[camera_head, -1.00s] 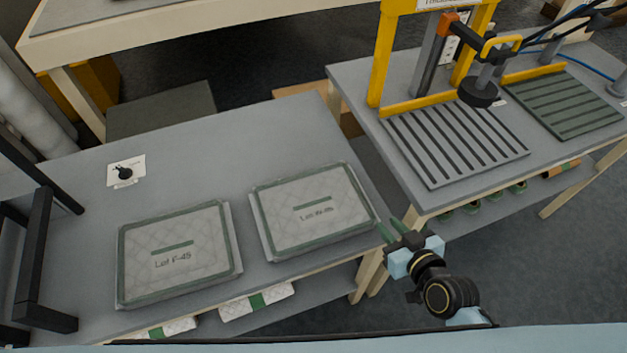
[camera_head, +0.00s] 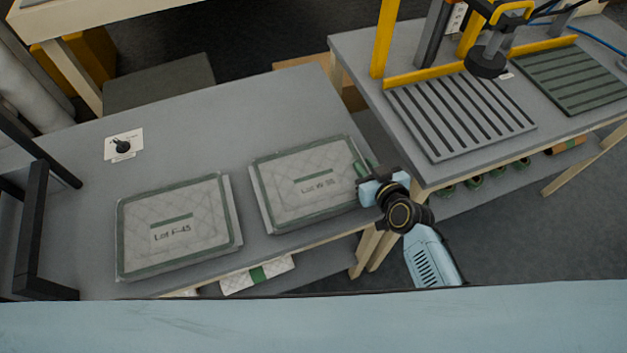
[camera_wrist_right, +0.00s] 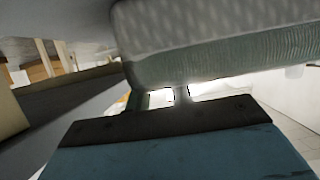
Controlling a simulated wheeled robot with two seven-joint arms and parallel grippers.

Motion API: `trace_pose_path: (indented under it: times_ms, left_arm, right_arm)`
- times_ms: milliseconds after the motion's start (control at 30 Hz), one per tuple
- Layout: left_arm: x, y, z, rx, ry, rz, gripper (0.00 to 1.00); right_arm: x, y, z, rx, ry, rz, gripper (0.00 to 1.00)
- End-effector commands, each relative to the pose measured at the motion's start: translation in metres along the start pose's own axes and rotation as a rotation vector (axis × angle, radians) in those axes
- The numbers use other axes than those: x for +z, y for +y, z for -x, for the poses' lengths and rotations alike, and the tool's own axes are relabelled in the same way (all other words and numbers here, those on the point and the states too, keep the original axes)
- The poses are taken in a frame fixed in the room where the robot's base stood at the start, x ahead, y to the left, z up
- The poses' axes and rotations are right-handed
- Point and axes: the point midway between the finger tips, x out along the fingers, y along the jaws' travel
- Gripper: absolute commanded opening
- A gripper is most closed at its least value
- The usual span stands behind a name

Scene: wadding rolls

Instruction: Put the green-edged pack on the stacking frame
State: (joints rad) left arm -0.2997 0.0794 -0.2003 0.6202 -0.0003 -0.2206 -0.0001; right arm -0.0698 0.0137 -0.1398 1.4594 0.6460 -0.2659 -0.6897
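Two quilted pale packs with green edges lie flat, side by side, on the grey table. The left pack (camera_head: 205,212) is labelled "Lot F-45". The right pack (camera_head: 290,175) also has a "Lot" label, too small to read surely. My right gripper (camera_head: 366,174) is at the right edge of the right pack, its fingertips partly hidden. In the right wrist view the ribbed green edge of a pack (camera_wrist_right: 220,62) is close above the gripper; whether the fingers close on it is unclear. A black barred frame (camera_head: 36,215) stands at the table's left end; I cannot tell if it is the stacking frame.
A second table (camera_head: 350,50) at right carries a slatted grey plate (camera_head: 460,115), a green slatted plate (camera_head: 575,80) and a yellow frame (camera_head: 384,40). A small black knob on a white card (camera_head: 123,145) sits behind the left pack. A gap separates the tables.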

Motion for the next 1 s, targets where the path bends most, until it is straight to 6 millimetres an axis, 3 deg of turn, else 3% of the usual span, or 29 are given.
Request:
trace_pose_path:
  times_ms: [100,333,500,833,1000]
  left_arm:
    - [0.000,0.000,-0.003,0.000,0.000,0.000,0.36]
    - [0.000,0.000,-0.002,0.000,0.000,0.000,0.36]
    - [0.000,0.000,-0.002,0.000,0.001,0.000,0.36]
    - [0.000,0.000,-0.002,0.000,0.001,0.000,0.36]
    - [-0.001,0.000,0.009,0.000,0.001,0.001,0.36]
  right_arm:
    - [0.001,0.000,-0.009,0.000,-0.001,0.001,0.22]
    - [0.000,0.000,-0.009,0.000,-0.001,0.001,0.22]
    - [0.000,0.000,-0.009,0.000,-0.001,0.001,0.00]
    - [-0.001,0.000,-0.009,0.000,0.000,0.001,0.00]
    - [-0.021,0.000,-0.001,0.000,0.004,-0.001,0.00]
